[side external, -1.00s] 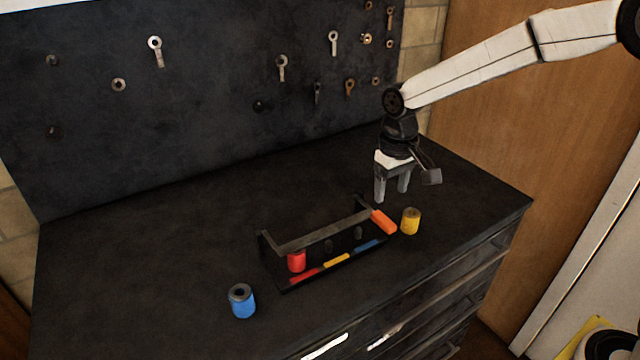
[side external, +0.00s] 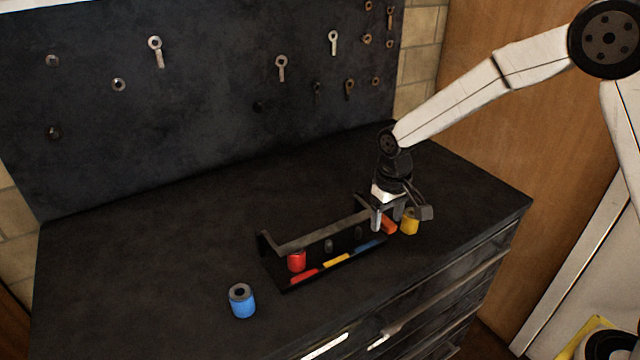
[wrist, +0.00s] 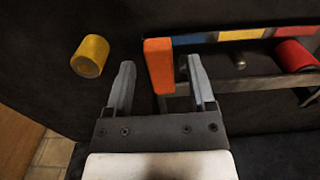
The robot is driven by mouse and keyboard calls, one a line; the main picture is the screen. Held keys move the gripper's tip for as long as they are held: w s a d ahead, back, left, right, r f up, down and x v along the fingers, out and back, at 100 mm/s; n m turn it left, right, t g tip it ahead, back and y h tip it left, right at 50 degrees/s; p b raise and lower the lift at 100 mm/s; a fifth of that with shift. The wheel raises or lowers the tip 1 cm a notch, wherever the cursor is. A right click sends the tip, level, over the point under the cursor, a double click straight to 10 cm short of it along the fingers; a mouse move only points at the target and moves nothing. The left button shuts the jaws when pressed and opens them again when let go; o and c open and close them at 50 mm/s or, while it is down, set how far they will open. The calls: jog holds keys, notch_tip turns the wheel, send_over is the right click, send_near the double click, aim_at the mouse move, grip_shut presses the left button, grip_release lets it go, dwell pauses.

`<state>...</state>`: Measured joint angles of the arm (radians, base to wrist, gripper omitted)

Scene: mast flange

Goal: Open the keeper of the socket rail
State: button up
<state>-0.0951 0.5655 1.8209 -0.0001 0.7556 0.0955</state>
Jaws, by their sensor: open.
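The socket rail (side external: 323,240) is a dark rack on the bench top, with red, yellow and blue marks along its front. Its keeper bar (side external: 325,232) runs along the rail, with an orange handle (side external: 389,226) at the right end. My gripper (side external: 386,222) is low over that end and open. In the wrist view the orange handle (wrist: 159,66) lies between the fingers of my gripper (wrist: 160,75), with gaps on both sides. A red socket (side external: 296,261) sits at the red mark. A yellow socket (side external: 409,222) and a blue socket (side external: 242,301) stand off the rail.
The yellow socket (wrist: 90,56) is close to my left finger in the wrist view. A dark pegboard (side external: 200,90) with hanging wrenches stands behind. Drawers with handles (side external: 420,310) are in front.

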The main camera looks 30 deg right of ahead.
jog(key=shift+f, duration=0.2)
grip_shut()
dwell(1.4)
